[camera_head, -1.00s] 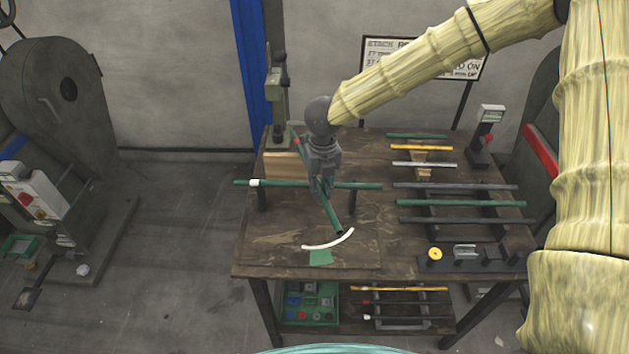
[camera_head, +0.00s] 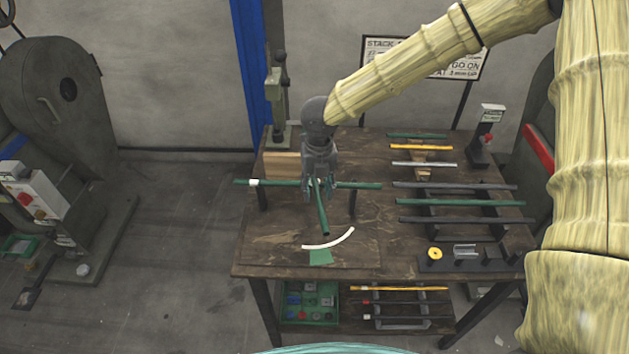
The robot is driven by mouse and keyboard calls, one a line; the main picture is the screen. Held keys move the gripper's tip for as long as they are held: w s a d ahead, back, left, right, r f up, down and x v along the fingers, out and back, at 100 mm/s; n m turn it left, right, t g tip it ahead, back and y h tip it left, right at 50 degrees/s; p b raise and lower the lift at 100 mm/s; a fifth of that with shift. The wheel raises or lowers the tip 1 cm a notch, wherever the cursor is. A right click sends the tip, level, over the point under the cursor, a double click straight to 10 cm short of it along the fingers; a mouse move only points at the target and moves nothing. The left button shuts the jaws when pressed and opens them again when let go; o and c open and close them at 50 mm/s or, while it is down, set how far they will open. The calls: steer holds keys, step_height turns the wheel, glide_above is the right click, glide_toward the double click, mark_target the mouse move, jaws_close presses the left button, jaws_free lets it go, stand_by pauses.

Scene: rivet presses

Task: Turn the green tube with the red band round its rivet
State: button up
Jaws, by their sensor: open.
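The green tube with the red band (camera_head: 322,217) points toward the front of the table, its near end just short of a curved white line. Its far part and red band are hidden behind my gripper and wrist. It crosses a second green tube with a white band (camera_head: 280,183), which lies left to right on short posts. My gripper (camera_head: 319,202) points down over the crossing. Its fingers are apart, one on each side of the banded tube; I cannot tell whether they touch it. The rivet is hidden.
The white arc (camera_head: 330,242) and a green patch (camera_head: 321,257) mark the board in front. A press column (camera_head: 278,100) stands behind left. Racked tubes (camera_head: 460,203) and small fixtures (camera_head: 465,252) fill the right side of the table (camera_head: 250,262).

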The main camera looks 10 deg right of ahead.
step_height(320, 180, up, 12)
steer(key=shift+d, duration=0.2)
stand_by(0.4)
